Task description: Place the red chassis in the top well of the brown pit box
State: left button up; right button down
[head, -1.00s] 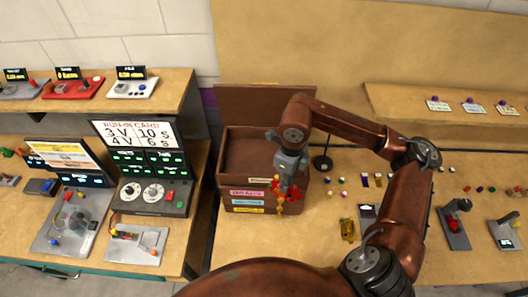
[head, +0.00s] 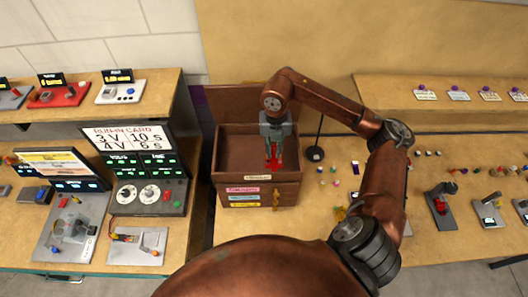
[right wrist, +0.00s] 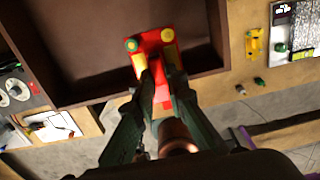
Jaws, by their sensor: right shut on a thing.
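The red chassis (head: 274,164), with yellow parts at its sides, hangs in my right gripper (head: 272,150) over the open top well of the brown pit box (head: 232,189). In the right wrist view the gripper (right wrist: 161,72) is shut on the chassis (right wrist: 152,42), whose far end shows green and yellow round parts. The chassis is over the well near the front rim of the box (right wrist: 95,92). I cannot tell whether it touches the well floor. The box lid stands open behind it. My left gripper is not in view.
A black stand (head: 315,153) is close to the box's right side. Small coloured parts lie on the bench to the right. A run-in card display (head: 128,138) stands to the left. A yellow part (right wrist: 254,42) lies beside the box in the wrist view.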

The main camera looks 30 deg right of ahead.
jog(key=w+f+p, duration=0.1)
jog(key=w+f, duration=0.4)
jog(key=shift+f, duration=0.15)
jog(key=f+p, duration=0.2)
jog(key=f, duration=0.1)
jog(key=shift+w+f, duration=0.3)
jog(key=shift+w, duration=0.05)
jog(key=shift+f, duration=0.2)
jog(key=shift+f, duration=0.1)
jog(key=shift+f, duration=0.1)
jog(key=c, duration=1.9)
grip_release()
jog(key=shift+c, duration=0.2)
